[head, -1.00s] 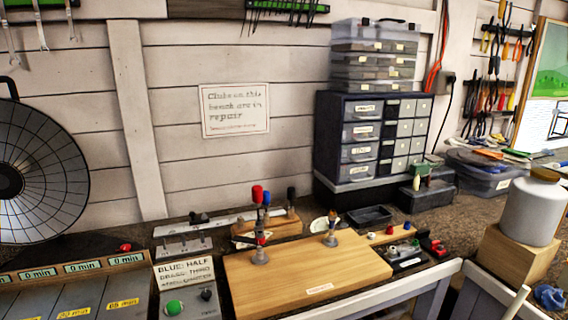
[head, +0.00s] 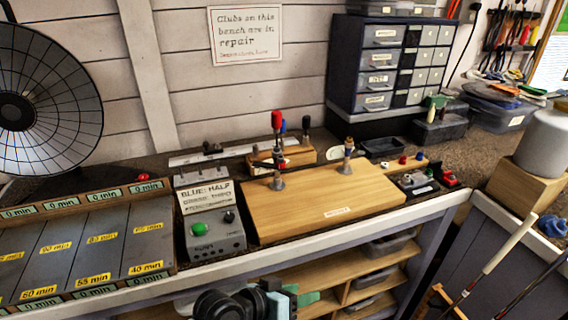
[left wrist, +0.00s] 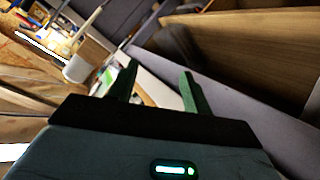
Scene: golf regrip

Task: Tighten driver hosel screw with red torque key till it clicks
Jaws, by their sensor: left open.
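A red-handled tool (head: 277,120) stands upright near the wooden tool stand (head: 298,154) at the back of the bench, with blue and black handles close by. It looks like the red torque key. Golf clubs lean at the lower right, one with a pale grip (head: 510,240); I cannot make out a driver head or hosel screw. My left gripper (head: 300,298) is low in front of the bench, well away from the red tool. Its two green fingers are apart and empty in the left wrist view (left wrist: 158,88). My right gripper is not in view.
A wooden board (head: 320,205) with two metal posts lies on the bench. Left of it are a grey box with a green button (head: 215,235) and a tray with minute labels (head: 90,245). Shelves with bins (head: 365,280) are below. A white jar (head: 545,140) stands at right.

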